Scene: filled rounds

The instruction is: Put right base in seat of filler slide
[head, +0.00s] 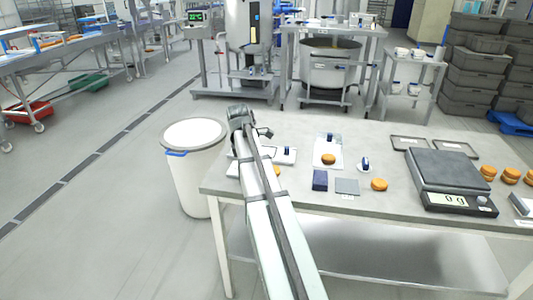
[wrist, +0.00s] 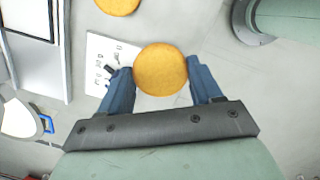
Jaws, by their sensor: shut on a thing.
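In the wrist view my gripper (wrist: 160,78) is shut on an orange-brown round base (wrist: 160,70), with one blue finger on each side of it. Under it is a white printed card (wrist: 104,62). A second round (wrist: 118,4) shows at the top edge of the wrist view. In the head view my arm hides the gripper at the table's left end. A round (head: 277,170) peeks out beside the arm; I cannot tell whether it is the held one. A pale slide-like plate (head: 283,159) with a blue knob lies there, partly hidden; its seat is not clear.
A white board (head: 328,163) carries a round (head: 328,159). Nearby are a dark blue block (head: 320,180), a grey square (head: 347,187), a blue-knobbed piece (head: 366,163) and another round (head: 379,184). A scale (head: 455,170) stands right; a white bin (head: 196,180) stands left of the table.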

